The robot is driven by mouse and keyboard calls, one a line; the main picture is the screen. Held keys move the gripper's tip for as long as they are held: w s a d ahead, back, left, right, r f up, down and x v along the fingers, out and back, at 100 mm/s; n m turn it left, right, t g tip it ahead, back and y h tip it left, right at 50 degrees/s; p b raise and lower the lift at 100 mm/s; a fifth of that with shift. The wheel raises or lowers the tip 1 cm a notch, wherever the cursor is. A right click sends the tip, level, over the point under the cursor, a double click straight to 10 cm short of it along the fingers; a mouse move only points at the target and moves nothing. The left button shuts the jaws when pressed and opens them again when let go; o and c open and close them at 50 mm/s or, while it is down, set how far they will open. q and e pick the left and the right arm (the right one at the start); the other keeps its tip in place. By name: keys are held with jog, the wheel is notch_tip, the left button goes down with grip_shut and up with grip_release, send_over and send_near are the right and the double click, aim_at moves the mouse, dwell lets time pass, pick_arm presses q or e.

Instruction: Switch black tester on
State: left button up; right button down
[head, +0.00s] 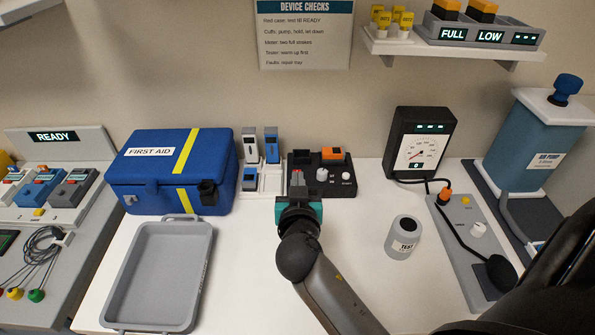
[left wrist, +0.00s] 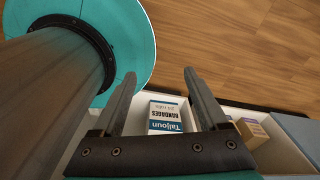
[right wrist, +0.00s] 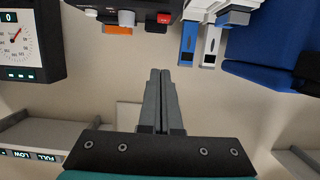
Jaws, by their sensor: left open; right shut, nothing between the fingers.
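The black tester (head: 335,186) stands on the white table against the wall, with an orange block, light knobs and a small red switch (head: 297,175) at its left. My right gripper (head: 298,186) is shut and empty at the tester's left front, close by the red switch. In the right wrist view the closed fingertips (right wrist: 160,72) point at the tester (right wrist: 140,5), whose red switch (right wrist: 163,18) shows beyond them; I cannot tell if they touch. My left gripper (left wrist: 160,78) is open and empty, away from the tester, above a box of bandages (left wrist: 168,116).
A blue first aid case (head: 150,185) and a grey tray (head: 165,270) lie left of my right arm. White and blue devices (head: 271,145) stand beside the tester. A gauge (head: 418,150) and a grey test cylinder (head: 402,240) stand to the right. A shelf (head: 450,50) hangs above.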

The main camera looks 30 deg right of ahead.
jog(key=x, duration=0.9)
jog(key=shift+w+d, duration=0.15)
jog(key=shift+d, duration=0.05)
notch_tip(320, 180, down, 3)
jog(key=shift+w+r+b, duration=0.1)
jog(key=shift+b, duration=0.55)
pick_arm(q)
jog(key=shift+w+d+f, duration=0.15)
jog(key=shift+w+f, duration=0.35)
jog(key=shift+f, duration=0.3)
pick_arm(e)
jog(key=shift+f, duration=0.7)
jog(key=shift+d+g+p, duration=0.1)
jog(key=shift+g+p, duration=0.4)
jog(key=shift+p, duration=0.3)
jog(key=shift+f, duration=0.25)
pick_arm(q)
jog(key=shift+s+r, duration=0.1)
jog(key=shift+r, duration=0.65)
pick_arm(e)
jog(key=shift+w, duration=0.1)
jog(key=shift+w+d+r, duration=0.35)
jog(key=shift+w, duration=0.2)
